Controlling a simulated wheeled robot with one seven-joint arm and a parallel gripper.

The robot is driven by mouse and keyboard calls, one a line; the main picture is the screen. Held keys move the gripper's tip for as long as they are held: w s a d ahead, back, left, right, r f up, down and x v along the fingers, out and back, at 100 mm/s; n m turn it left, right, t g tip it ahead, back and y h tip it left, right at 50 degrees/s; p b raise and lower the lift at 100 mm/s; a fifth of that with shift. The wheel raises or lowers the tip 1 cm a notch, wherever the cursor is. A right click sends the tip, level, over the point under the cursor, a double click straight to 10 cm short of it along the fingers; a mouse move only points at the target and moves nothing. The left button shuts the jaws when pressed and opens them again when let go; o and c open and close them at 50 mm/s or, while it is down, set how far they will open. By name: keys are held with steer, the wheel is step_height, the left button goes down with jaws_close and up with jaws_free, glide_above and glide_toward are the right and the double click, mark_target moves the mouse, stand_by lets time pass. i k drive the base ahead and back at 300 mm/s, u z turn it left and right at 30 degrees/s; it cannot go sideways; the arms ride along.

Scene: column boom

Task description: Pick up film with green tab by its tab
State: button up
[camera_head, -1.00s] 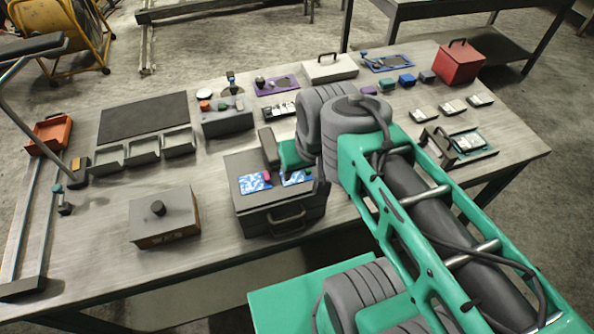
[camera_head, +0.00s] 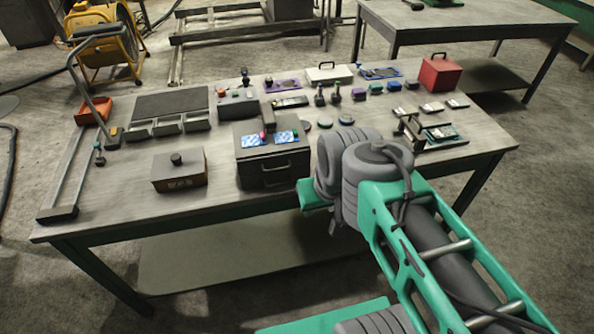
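Two blue-and-white films lie side by side on top of a dark box with a front handle (camera_head: 272,172), near the table's front edge. The right film (camera_head: 283,139) has a green tab (camera_head: 295,133) at its right side. The left film (camera_head: 251,141) has a pink-red tab (camera_head: 263,136). My arm's grey and teal links are to the right of the box, clear of both films in the picture. My gripper's fingers do not show; they are hidden behind the arm or out of sight.
A dark upright block (camera_head: 268,116) stands at the films' back edge. A brown box with a knob (camera_head: 179,171) is to the left. Small discs and knobbed pieces lie behind the arm. A red box (camera_head: 440,76) stands at the back right. The table's front left (camera_head: 110,205) is bare.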

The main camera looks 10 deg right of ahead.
mark_target(291, 136)
steer(key=u, duration=1)
steer(key=i, duration=0.85)
steer(key=u, duration=0.5)
